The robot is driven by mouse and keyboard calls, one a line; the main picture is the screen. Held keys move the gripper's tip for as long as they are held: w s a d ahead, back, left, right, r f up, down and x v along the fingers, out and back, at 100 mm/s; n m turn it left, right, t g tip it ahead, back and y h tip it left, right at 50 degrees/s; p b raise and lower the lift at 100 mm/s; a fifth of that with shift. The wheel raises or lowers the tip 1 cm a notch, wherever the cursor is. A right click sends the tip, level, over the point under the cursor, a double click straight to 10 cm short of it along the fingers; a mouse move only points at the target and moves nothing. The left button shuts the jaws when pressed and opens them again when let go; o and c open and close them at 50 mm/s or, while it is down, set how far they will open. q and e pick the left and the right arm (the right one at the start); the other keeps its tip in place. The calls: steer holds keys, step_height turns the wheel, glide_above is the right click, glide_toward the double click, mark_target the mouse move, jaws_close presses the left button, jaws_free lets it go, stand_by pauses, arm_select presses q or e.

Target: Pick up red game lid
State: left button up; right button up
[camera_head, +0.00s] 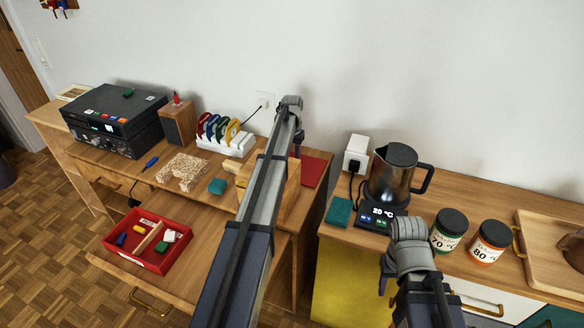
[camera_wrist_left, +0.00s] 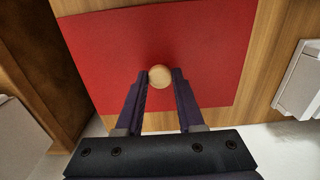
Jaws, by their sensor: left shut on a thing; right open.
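The red game lid (camera_head: 314,171) is a flat red panel at the right end of the left desk in the head view. It fills much of the left wrist view (camera_wrist_left: 190,50), with a round pale wooden knob (camera_wrist_left: 160,76) on it. My left gripper (camera_wrist_left: 160,78) is shut on this knob, one finger on each side. In the head view my left arm hides part of the lid's surroundings. I cannot tell whether the lid touches the desk. My right gripper (camera_head: 387,284) is open at the front of the right counter, partly hidden by its own wrist.
An open red tray (camera_head: 118,254) with small blocks lies at the lower left. A kettle (camera_head: 394,172) and two jars (camera_head: 449,230) stand on the right counter. A white rack (camera_head: 222,146) with coloured discs and a black device (camera_head: 113,118) stand along the wall.

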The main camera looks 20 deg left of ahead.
arm_select(q)
jaws_close()
step_height(320, 180, up, 10)
steer(key=p, duration=1)
